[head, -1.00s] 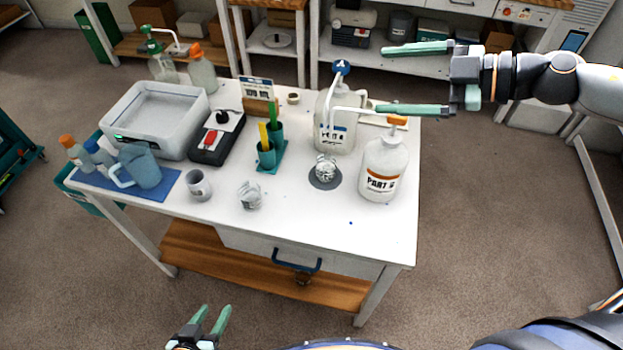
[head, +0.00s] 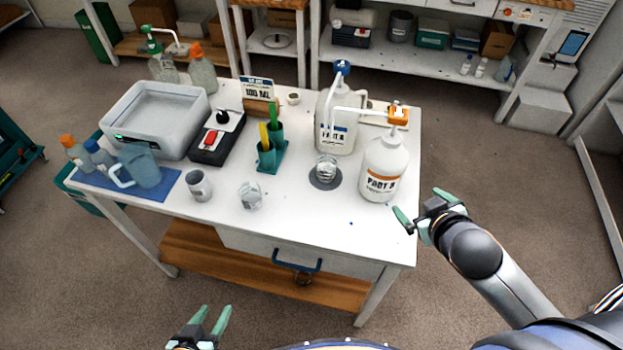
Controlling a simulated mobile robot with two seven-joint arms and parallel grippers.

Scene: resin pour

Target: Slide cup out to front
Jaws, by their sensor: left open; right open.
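A clear cup (head: 326,168) stands on a round grey pad (head: 324,182) below the spouts of two white pump jugs. The Part A jug (head: 337,122) with a blue pump top is behind it, and the Part B jug (head: 384,170) with an orange pump top is to its right. A second clear cup (head: 250,196) stands nearer the front, left of the pad. My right gripper (head: 421,208) is open and empty, just off the table's right edge. My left gripper (head: 214,322) is open and empty in front of the table, low in the picture.
The white table (head: 300,225) is clear along its front. A grey mug (head: 198,185), a blue pitcher (head: 142,165) on a blue mat, a black scale (head: 215,138), a teal holder (head: 268,157) and a grey machine (head: 155,118) fill the left. A drawer handle (head: 297,262) juts below the front edge.

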